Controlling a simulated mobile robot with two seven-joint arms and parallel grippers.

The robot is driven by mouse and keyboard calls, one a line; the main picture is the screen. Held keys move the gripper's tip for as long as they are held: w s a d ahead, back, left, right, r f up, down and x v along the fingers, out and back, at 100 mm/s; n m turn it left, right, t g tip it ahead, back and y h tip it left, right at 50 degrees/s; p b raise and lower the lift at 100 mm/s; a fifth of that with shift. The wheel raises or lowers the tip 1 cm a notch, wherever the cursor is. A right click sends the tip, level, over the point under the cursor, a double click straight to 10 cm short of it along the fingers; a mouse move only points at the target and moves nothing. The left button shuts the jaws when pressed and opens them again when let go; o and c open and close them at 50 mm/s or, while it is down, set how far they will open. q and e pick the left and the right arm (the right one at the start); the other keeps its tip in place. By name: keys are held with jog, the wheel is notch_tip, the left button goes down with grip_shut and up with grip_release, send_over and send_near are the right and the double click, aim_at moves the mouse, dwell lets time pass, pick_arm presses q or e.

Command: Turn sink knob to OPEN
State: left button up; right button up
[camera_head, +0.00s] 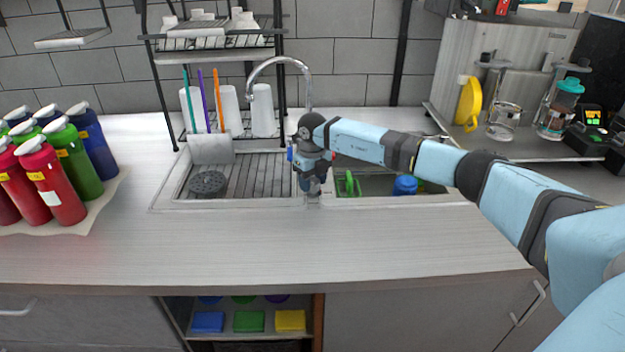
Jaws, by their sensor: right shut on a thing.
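My right gripper (312,188) reaches in from the right and points down at the divider between the two basins of the sink (168,197). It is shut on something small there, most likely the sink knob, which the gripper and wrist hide. I cannot read the knob's position. The curved chrome faucet (283,60) rises behind my wrist, and its spout hangs over the left basin. No water shows at the spout. My left gripper is not in view.
A grey drain piece (207,184) lies in the left basin, and green and blue items (405,185) sit in the right one. Red, green and blue bottles (60,180) crowd the left counter. A dish rack (220,45) stands behind. The front counter (250,245) is clear.

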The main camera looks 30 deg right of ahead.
aim_at(312, 181)
jog(key=shift+m, duration=0.3)
jog(key=o, duration=0.9)
jog(key=shift+o, duration=0.2)
jog(key=shift+r, duration=0.15)
notch_tip(312, 181, up, 14)
jog(key=b, duration=0.1)
jog(key=shift+f, duration=0.2)
jog(key=shift+s+f, duration=0.1)
